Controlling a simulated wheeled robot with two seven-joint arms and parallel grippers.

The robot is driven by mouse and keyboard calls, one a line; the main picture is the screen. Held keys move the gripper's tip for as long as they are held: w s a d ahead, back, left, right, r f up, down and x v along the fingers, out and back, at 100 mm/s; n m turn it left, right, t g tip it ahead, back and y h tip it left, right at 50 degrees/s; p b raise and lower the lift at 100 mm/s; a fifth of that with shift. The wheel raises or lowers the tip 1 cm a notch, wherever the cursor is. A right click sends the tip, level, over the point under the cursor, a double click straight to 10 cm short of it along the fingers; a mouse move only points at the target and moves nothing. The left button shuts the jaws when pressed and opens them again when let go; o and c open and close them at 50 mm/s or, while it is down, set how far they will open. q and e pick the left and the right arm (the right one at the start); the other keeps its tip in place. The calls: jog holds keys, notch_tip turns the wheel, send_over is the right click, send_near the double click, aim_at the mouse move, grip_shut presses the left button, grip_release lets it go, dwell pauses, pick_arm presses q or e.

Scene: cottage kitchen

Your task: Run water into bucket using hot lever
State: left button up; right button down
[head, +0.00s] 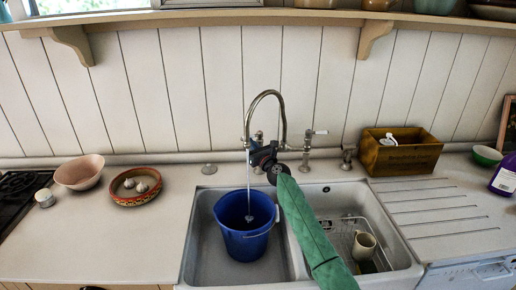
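A blue bucket (243,238) stands upright in the left basin of the white double sink (207,262). The chrome tap (283,108) arches above it, and a thin stream of water (248,180) falls from the spout into the bucket. My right gripper (262,153), dark at the end of a green-sleeved arm, is at the base of the tap. It hides most of the lever there; whether its fingers touch or grasp it cannot be told. The other lever (316,132), with a white handle, is free to the right. My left gripper is not identifiable.
A wire rack (345,232) with a cream jug (364,245) sits in the right basin. A wooden box (400,157) stands behind the drainboard. A pink bowl (79,172) and a patterned dish (135,186) are on the left counter. The counter front left is clear.

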jog(key=shift+w+a+r+b, duration=0.15)
jog(key=shift+w+a+b, duration=0.3)
jog(key=shift+w+a, duration=0.65)
pick_arm(q)
jog(key=shift+s+d+r, duration=0.65)
jog(key=shift+s+d, duration=0.25)
jog(key=shift+s, duration=0.05)
